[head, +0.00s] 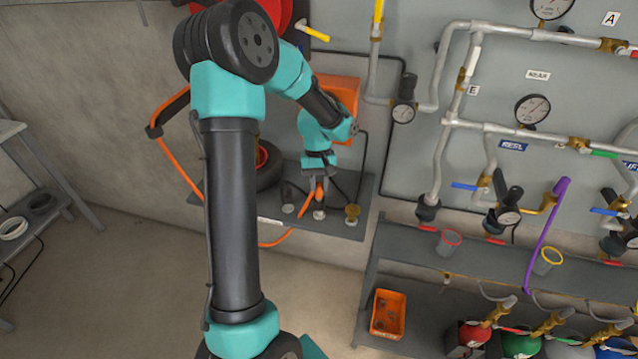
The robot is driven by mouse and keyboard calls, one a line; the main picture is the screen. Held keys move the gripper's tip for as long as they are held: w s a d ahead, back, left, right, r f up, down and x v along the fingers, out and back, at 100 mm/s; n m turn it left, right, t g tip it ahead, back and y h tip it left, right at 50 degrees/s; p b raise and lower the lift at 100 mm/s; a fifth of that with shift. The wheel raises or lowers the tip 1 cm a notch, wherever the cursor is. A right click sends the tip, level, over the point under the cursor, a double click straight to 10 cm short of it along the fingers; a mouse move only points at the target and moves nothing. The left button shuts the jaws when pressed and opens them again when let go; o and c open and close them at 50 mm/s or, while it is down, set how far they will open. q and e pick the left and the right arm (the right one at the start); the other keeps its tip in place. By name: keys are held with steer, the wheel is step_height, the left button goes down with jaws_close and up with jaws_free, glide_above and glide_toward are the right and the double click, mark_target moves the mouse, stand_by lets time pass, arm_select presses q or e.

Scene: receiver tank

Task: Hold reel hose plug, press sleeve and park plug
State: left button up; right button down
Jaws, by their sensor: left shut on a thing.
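My left gripper (318,180) points down over the small grey shelf (345,228) on the back wall. It is shut on the hose plug, which shows small and partly covered between the fingers. An orange hose (278,240) runs up to the plug and loops below the shelf front. A pale round fitting (319,214) sits at the shelf edge just under the plug; I cannot tell whether they touch. Another pale fitting (288,208) and a brass fitting (352,212) stand to either side. I cannot tell which part is the sleeve. My right gripper is not in view.
A red reel (285,12) is partly hidden behind my arm. A black tyre (270,172) and an orange box (340,92) are near the gripper. Pipes, gauges (532,108) and valves fill the right wall. A lower bench holds an orange bin (388,314) and coloured cylinders.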

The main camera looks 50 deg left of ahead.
arm_select(q)
steer(key=shift+f, duration=0.8)
stand_by(1.0)
steer(key=o, duration=1)
steer(key=shift+r, duration=0.1)
steer(key=v, duration=1.7)
steer(key=shift+r, duration=0.15)
steer(key=shift+w, duration=0.1)
